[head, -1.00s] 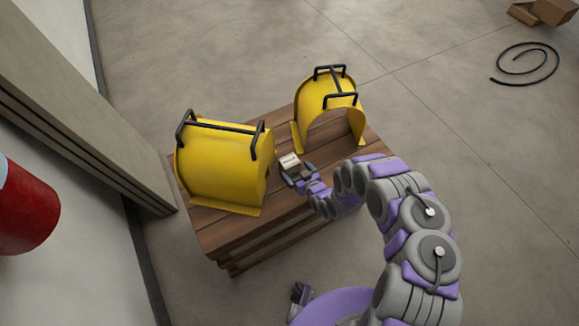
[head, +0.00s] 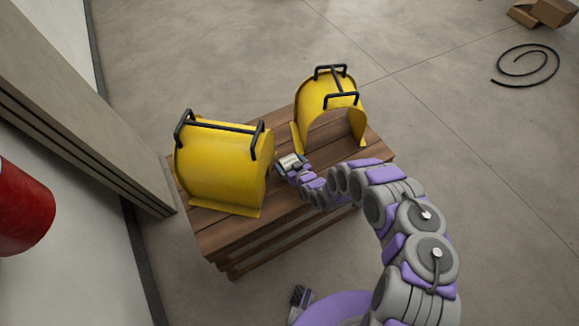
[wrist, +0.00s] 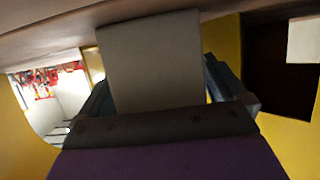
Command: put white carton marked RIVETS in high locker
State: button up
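The white carton (head: 290,161) stands on the wooden crate (head: 227,237), between two yellow guards. In the wrist view the carton (wrist: 152,60) fills the middle as a plain pale box; I cannot read any marking on it. My gripper (head: 288,165) is at the carton, with one finger on each side. In the wrist view my gripper's (wrist: 157,85) dark fingers flank the carton closely. They look open around it, and any contact is too close to tell. The high locker cannot be made out in these views.
A yellow guard (head: 222,165) with black handles stands left of the carton, and an arched yellow guard (head: 327,100) stands behind it to the right. A red cylinder (head: 22,207) is at the left edge. A black hose (head: 527,65) and a cardboard box (head: 545,12) lie on otherwise open floor.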

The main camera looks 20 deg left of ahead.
jog(key=c, duration=1.1)
